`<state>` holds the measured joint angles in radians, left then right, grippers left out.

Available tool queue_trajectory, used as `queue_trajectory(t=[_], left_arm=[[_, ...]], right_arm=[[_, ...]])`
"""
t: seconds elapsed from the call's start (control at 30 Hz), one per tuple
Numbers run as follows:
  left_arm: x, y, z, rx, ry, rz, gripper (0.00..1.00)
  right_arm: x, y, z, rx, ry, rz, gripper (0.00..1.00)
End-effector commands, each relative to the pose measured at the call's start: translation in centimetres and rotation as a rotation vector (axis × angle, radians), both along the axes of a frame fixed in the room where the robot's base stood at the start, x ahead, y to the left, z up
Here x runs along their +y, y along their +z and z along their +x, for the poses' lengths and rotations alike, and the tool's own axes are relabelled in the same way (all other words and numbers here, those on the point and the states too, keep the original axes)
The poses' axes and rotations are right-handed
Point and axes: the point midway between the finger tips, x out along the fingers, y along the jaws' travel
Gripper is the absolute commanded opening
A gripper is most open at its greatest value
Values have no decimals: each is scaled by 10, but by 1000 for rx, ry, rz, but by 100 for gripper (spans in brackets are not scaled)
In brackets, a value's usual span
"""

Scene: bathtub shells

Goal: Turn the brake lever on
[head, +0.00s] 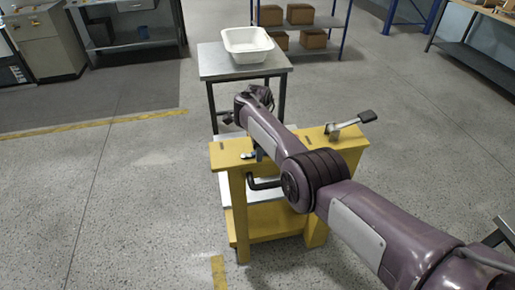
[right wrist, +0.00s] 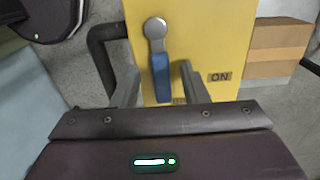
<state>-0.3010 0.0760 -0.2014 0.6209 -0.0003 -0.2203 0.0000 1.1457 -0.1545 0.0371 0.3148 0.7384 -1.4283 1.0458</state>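In the right wrist view, the brake lever (right wrist: 161,75) has a round silver pivot at the top and a blue handle hanging down. It sits on a yellow panel (right wrist: 215,40) with a dark "ON" label (right wrist: 219,77) to its right. My right gripper (right wrist: 160,72) is open. Its two fingers stand either side of the blue handle, with a gap on each side. In the head view my right arm reaches across the yellow stand (head: 225,155); I cannot make out the fingertips there. My left gripper is not in view.
A black pipe (right wrist: 98,50) curves beside the panel's left edge. A second lever with a dark pad (head: 350,123) stands on the stand's right top. Behind is a table (head: 215,68) with a white tub (head: 247,57). Open floor lies left of the stand.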

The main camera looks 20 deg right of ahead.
Motion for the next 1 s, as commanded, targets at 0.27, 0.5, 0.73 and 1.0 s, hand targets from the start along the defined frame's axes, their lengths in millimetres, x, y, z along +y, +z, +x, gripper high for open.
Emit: queue_trajectory(t=[0.27,0.5,0.73,1.0], left_arm=[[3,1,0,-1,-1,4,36],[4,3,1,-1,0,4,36],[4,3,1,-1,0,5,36],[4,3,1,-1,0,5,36]], right_arm=[[0,4,1,-2,2,-2,40],[0,41,2,-5,1,-3,40],[0,72,1,-2,1,-2,40],[0,78,0,0,1,0,40]])
